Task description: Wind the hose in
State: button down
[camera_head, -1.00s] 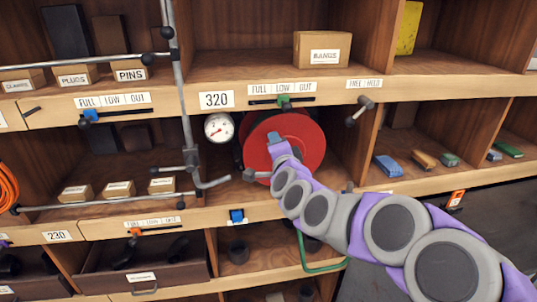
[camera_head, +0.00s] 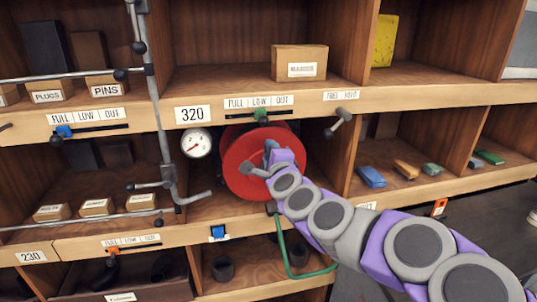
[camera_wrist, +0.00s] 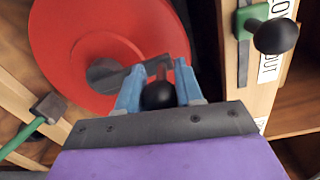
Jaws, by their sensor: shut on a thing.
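The hose reel is a red disc (camera_head: 240,165) in the middle bay under the "320" label; it fills the upper left of the wrist view (camera_wrist: 65,50). A grey crank (camera_wrist: 137,74) runs from its hub to a black knob (camera_wrist: 158,96). My gripper (camera_wrist: 160,82) has its blue fingers on either side of this knob and is shut on the crank handle. In the head view my gripper (camera_head: 270,155) is in front of the disc and hides part of it. The green hose (camera_head: 284,250) hangs below the reel in a loop.
A round gauge (camera_head: 196,143) is left of the reel. A grey lever pipe (camera_head: 163,140) stands further left. A knobbed lever (camera_head: 340,122) sticks out at upper right of the reel. A green slider (camera_head: 260,115) is on the ledge above.

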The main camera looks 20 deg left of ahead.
jog(key=shift+f, duration=0.3)
jog(key=c, duration=1.1)
grip_release()
jog(key=o, duration=0.4)
jog(key=shift+w+d+r, duration=0.1)
jog(key=shift+d+r, duration=0.05)
jog(key=shift+d, duration=0.05)
jog(key=shift+c, duration=0.2)
jog(key=shift+a, duration=0.1)
jog(key=shift+s, duration=0.25)
jog(key=v, duration=1.7)
jog(key=shift+p, duration=0.35)
